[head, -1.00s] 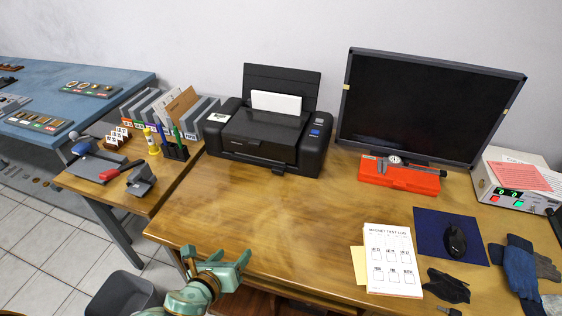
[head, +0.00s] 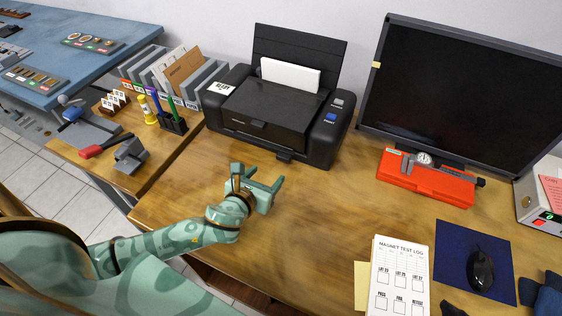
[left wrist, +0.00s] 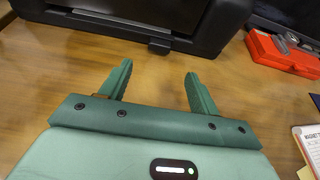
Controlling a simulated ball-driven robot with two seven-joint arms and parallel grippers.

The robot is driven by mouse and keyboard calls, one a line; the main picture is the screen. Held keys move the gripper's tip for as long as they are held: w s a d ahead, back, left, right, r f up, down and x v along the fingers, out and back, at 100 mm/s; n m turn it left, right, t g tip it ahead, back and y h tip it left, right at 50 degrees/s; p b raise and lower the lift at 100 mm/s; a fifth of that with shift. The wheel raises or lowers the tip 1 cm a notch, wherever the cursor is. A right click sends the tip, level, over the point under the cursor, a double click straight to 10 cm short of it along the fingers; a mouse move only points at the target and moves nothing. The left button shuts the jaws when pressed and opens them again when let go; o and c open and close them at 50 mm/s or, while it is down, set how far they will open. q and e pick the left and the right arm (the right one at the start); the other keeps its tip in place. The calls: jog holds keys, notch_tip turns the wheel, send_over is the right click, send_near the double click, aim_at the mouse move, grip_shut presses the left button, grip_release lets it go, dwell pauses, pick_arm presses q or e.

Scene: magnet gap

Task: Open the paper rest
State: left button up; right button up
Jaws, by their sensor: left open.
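The black printer (head: 278,97) stands at the back of the wooden desk with white paper (head: 290,75) upright in its rear feed. A small dark tab (head: 285,156), perhaps the paper rest, sticks out at the bottom of its front; it also shows in the left wrist view (left wrist: 159,46). My left gripper (head: 261,178) is open and empty over the desk in front of the printer, apart from it. In the left wrist view its two fingers (left wrist: 157,82) point toward the printer front, with the tab beyond the gap.
A red case with a caliper (head: 425,182) lies right of the printer, below the monitor (head: 445,90). A test log sheet (head: 400,275) and a mouse (head: 481,268) on a blue mat are at the right front. File holders and pens (head: 171,113) stand left. The desk before the printer is clear.

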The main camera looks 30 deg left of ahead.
aim_at(282, 159)
pick_arm(q)
jog(key=b+x, duration=0.3)
jog(key=x, duration=0.6)
jog(key=shift+s+f, duration=0.1)
jog(key=shift+w, duration=0.4)
pick_arm(e)
jog(key=f, duration=0.3)
jog(key=shift+s+a+f, duration=0.1)
jog(key=shift+s+f, duration=0.1)
jog(key=shift+f, duration=0.1)
pick_arm(q)
jog(key=shift+c, duration=0.3)
grip_shut()
jog(key=shift+s, duration=0.25)
jog(key=s+p, duration=0.1)
jog(key=s, duration=0.1)
jog(key=s+p, duration=0.2)
jog(key=shift+s+d+r, duration=0.15)
jog(key=shift+s+r, duration=0.1)
jog(key=shift+s+f+p, duration=0.1)
jog(key=shift+s+p, duration=0.25)
jog(key=shift+f, duration=0.15)
pick_arm(e)
jog(key=r, duration=0.1)
jog(key=w+r, duration=0.1)
jog(key=r, duration=0.1)
jog(key=shift+w+r, duration=0.15)
jog(key=shift+r, duration=0.1)
